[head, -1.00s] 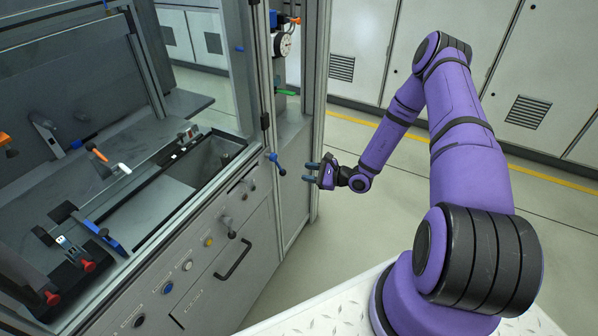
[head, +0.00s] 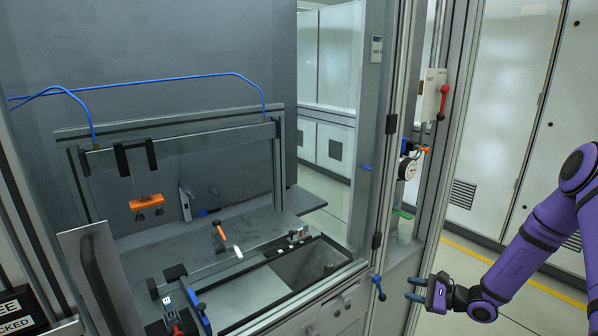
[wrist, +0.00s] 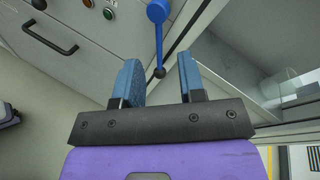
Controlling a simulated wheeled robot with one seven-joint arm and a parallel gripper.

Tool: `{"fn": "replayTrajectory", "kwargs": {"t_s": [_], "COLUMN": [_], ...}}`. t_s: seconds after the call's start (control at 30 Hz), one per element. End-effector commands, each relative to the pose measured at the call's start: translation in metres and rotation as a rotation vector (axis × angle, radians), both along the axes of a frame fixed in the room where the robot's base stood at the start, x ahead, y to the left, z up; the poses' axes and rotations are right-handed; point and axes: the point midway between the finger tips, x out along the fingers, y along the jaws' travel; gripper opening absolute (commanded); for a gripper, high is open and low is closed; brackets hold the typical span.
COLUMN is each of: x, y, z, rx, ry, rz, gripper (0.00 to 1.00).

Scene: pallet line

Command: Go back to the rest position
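My gripper (head: 413,289) is at the lower right of the head view, on my purple arm. Its two blue fingers are apart and nothing is between them. In the wrist view my gripper (wrist: 160,85) also shows spread fingers. A blue lever with a dark ball end (head: 378,287) is on the frame just left of the fingertips. In the wrist view this blue lever (wrist: 158,28) hangs beyond the fingers, its ball near the gap. I cannot tell for sure whether it touches a finger, but it looks apart in the head view.
A workstation with a recessed bin (head: 312,264), an orange clamp part (head: 147,203) and an orange-handled tool (head: 222,232) lies left. A metal post (head: 395,150) carries a gauge (head: 407,170) and a red-handled switch box (head: 433,95). Open floor lies right of the post.

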Motion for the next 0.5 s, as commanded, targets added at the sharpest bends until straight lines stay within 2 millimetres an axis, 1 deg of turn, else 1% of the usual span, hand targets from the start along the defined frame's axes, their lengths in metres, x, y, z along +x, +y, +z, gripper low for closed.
{"fn": "replayTrajectory", "kwargs": {"t_s": [0.03,0.1,0.27,0.3,0.5], "x": [0.0,-0.003,-0.014,-0.018,-0.04], "y": [0.005,0.012,0.028,0.031,0.049], "z": [0.02,0.042,0.091,0.103,0.159], "rx": [-0.03,-0.07,-0.166,-0.191,-0.325], "ry": [-0.02,-0.04,-0.083,-0.094,-0.141], "rz": [0.049,0.115,0.262,0.296,0.463], "gripper": [0.37,0.37,0.37,0.37,0.37]}}
